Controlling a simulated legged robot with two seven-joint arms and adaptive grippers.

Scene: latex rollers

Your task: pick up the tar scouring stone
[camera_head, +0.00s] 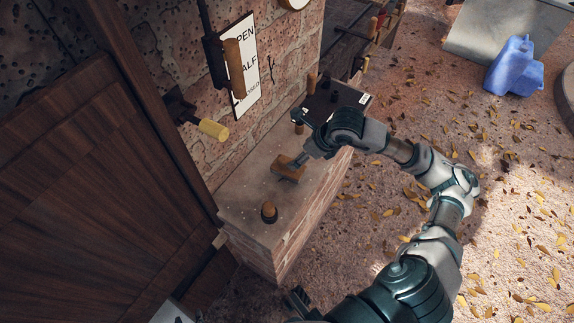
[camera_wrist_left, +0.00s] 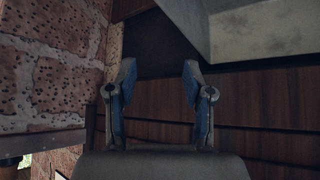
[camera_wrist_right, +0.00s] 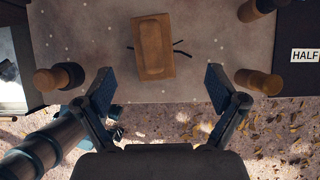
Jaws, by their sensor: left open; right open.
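The block I take for the tar scouring stone, a brown rectangular block (camera_head: 285,171), lies on the stone ledge (camera_head: 245,205). In the right wrist view the block (camera_wrist_right: 153,48) shows a raised, rounded top, with thin dark pieces sticking out at its sides. My right gripper (camera_head: 299,161) is open and close over the block's right end in the head view. In its wrist view the right gripper (camera_wrist_right: 160,80) is empty, its fingertips spread wider than the block, which appears beyond them. My left gripper (camera_wrist_left: 157,78) is open and empty, facing dark wooden boards.
A round brown knob (camera_head: 269,211) stands on the near part of the ledge. Wooden-handled levers (camera_head: 298,128) and a dark plate lie at the far end. A wooden door (camera_head: 85,185) is at left.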

